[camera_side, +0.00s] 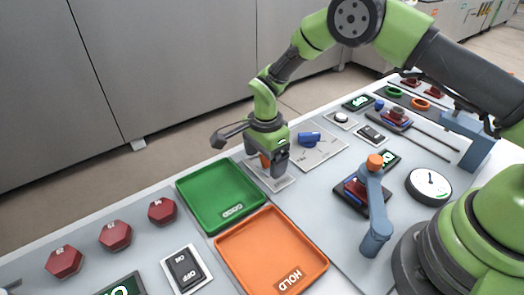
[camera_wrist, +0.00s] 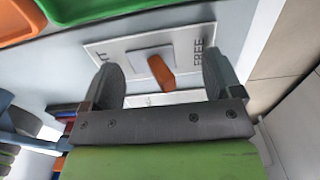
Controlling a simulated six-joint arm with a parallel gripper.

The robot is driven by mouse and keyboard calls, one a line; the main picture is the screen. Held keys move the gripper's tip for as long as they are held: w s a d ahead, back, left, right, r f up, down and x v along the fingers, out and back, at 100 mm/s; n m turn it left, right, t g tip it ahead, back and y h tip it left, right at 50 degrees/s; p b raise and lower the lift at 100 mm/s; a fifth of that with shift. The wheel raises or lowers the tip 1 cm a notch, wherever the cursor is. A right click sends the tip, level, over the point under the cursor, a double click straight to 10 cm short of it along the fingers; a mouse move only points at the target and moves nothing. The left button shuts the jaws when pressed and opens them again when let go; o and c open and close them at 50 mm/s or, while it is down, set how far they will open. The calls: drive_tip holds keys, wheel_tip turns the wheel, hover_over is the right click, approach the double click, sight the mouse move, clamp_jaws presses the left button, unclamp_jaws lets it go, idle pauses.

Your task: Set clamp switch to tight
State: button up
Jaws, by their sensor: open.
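The clamp switch is a white plate (camera_wrist: 128,48) with an orange lever (camera_wrist: 161,73) on a raised block at its middle. The plate reads FREE at the right in the wrist view. The label at the left is partly hidden by a finger, with only its last letters showing. The lever leans, its near end toward the right. My gripper (camera_wrist: 162,65) is open, one finger on each side of the lever, with gaps visible. In the side view my gripper (camera_side: 271,168) is low over the plate (camera_side: 284,184), and the lever is mostly hidden.
A green GOOD tray (camera_side: 184,189) and an orange HOLD tray (camera_side: 222,246) lie left of and in front of the plate. A blue knob (camera_side: 309,139) on another plate is close behind. A blue post (camera_side: 374,215) with an orange top and a round gauge (camera_side: 429,184) stand right.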

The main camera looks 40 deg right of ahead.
sight(278, 180)
drive_tip(key=shift+s, duration=0.6)
drive_tip(key=shift+s, duration=0.3)
drive_tip(key=shift+s, duration=1.4)
drive_tip(key=shift+w, duration=0.35)
wheel_tip(278, 180, up, 7)
idle(0.6)
